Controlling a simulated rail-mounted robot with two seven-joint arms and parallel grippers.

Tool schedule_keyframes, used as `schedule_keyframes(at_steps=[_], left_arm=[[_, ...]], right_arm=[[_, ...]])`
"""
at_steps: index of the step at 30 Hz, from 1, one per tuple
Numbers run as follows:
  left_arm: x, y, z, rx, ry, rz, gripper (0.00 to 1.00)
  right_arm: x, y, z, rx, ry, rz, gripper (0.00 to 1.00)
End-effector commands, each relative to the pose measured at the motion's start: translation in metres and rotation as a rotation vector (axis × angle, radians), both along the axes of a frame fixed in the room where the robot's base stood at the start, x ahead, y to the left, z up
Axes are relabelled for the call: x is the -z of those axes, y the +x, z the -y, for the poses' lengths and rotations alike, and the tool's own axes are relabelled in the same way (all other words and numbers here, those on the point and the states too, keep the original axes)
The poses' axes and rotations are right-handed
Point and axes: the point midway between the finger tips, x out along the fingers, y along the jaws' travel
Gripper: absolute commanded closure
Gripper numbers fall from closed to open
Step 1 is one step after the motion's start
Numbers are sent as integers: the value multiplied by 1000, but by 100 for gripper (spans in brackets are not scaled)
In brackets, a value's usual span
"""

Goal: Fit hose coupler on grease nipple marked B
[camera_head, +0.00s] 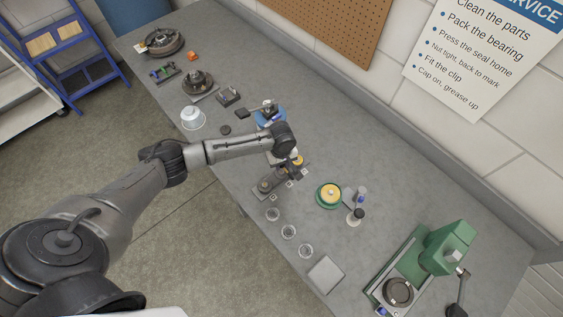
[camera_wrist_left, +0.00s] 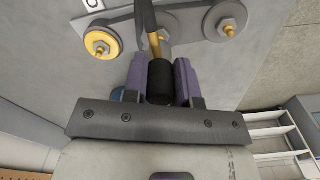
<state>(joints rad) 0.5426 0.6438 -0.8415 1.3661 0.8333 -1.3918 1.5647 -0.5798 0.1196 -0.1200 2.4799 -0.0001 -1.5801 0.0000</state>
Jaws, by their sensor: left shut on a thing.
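My left gripper (camera_wrist_left: 160,82) is shut on the hose coupler (camera_wrist_left: 160,85), a black cylinder between two purple fingers. A brass part and a dark hose extend beyond it. Several grease nipples stand on round grey bosses. The left nipple (camera_wrist_left: 100,46) has a yellow ring; the right nipple (camera_wrist_left: 229,30) is plain. The coupler's far end overlaps the middle boss (camera_wrist_left: 170,22), largely covering its nipple; I cannot tell whether they touch. A label by the left nipple is cut off and unreadable. In the head view, my left wrist hides much of the nipple block (camera_head: 267,184). My right gripper is not in view.
A green and yellow round part (camera_head: 329,194), small glass cups (camera_head: 289,231) and a green press (camera_head: 432,257) are on the grey bench. Bearing parts (camera_head: 197,82) and a white cup (camera_head: 192,118) lie at the far end. Bench space toward the wall is clear.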

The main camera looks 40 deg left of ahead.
Motion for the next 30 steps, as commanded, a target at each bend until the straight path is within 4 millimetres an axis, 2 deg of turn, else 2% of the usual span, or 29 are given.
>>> schedule_keyframes(at_steps=[30], left_arm=[[8,0,0,0,0,0,100]], right_arm=[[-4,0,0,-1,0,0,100]])
